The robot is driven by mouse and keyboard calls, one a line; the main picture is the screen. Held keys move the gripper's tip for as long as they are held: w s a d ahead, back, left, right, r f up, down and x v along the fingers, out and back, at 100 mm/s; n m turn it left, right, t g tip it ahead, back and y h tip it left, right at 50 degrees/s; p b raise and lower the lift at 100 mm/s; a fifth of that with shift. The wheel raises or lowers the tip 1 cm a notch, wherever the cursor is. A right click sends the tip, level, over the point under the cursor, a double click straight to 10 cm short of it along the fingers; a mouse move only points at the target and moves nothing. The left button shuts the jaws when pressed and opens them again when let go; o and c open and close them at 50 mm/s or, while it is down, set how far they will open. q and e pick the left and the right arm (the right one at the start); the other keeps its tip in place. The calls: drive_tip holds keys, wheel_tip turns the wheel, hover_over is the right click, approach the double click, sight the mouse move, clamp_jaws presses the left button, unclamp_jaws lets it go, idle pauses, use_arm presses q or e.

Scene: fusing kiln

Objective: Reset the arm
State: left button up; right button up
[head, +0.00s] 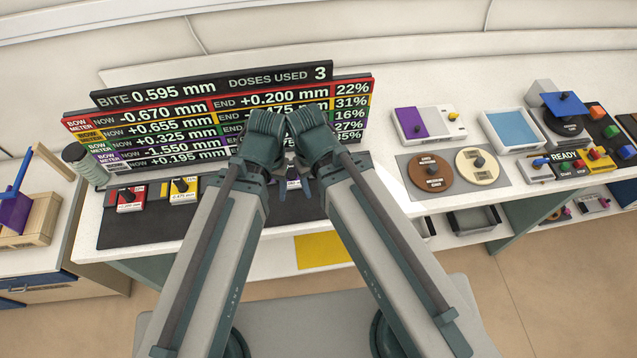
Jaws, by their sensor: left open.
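My two arms reach forward from the bottom of the head view over the white bench, their far ends close together in front of the display board. My left gripper (291,179) is small and partly covered by the arms, above the dark mat. It is open, and I see nothing held in it. My right gripper is mostly hidden behind its own arm, so its jaws cannot be made out.
The display board (215,79) stands close behind the arms. A red block (131,198) and a yellow block (184,189) with knobs sit on the dark mat (140,229). Brown (430,172) and cream (477,167) discs lie to the right.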

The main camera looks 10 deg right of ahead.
use_arm(q)
drive_tip(key=shift+f, duration=0.1)
use_arm(e)
drive_tip(key=shift+f, duration=0.1)
use_arm(q)
wheel_tip(320, 180, down, 8)
drive_tip(key=b, duration=0.8)
drive_tip(key=shift+f+b, duration=0.2)
drive_tip(key=shift+b, duration=0.1)
use_arm(e)
wheel_tip(320, 180, down, 8)
drive_tip(key=shift+f, duration=0.2)
use_arm(q)
drive_tip(key=shift+r, duration=0.2)
use_arm(e)
drive_tip(key=shift+r, duration=0.2)
